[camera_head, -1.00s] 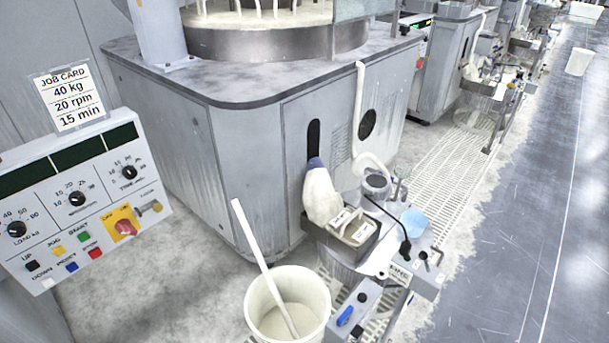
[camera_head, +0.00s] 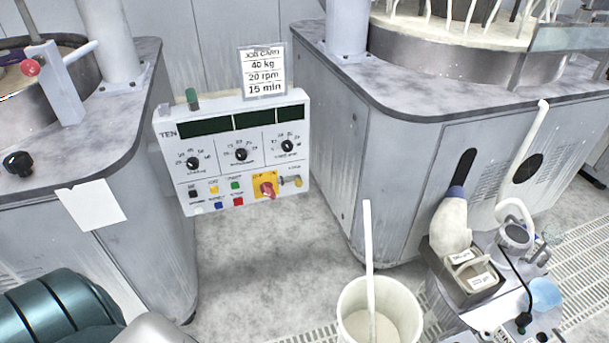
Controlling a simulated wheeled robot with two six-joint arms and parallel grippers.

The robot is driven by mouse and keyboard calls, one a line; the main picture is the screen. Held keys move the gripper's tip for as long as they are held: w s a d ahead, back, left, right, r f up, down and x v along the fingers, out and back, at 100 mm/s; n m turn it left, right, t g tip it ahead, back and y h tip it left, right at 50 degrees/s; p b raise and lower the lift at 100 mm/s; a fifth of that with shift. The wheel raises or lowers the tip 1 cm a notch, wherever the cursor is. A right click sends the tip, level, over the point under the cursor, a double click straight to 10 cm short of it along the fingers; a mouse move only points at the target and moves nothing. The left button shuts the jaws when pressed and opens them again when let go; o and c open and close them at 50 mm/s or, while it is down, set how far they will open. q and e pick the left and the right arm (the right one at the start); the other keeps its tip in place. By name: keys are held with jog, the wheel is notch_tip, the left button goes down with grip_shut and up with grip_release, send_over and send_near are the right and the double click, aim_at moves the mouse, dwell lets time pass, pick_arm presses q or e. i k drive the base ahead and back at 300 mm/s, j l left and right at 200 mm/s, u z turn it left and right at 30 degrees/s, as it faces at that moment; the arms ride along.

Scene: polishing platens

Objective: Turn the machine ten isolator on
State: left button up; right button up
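The control panel marked TEN (camera_head: 243,150) stands between two machines, left of centre. Its isolator is a red rotary knob (camera_head: 267,189) on a yellow plate (camera_head: 262,181), low on the right side of the panel. The OFF/ON lettering is too small to read, so I cannot tell the knob's position. Neither of my grippers shows in the view.
A bucket (camera_head: 379,312) with a white stick stands on the floor in front. A machine with a platen (camera_head: 400,130) is at right, another (camera_head: 90,190) at left with a red knob. A trolley with tools (camera_head: 490,275) is at lower right. Floor below the panel is clear.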

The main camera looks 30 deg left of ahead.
aim_at(266, 188)
jog(key=u, duration=1.5)
jog(key=l+z, duration=0.1)
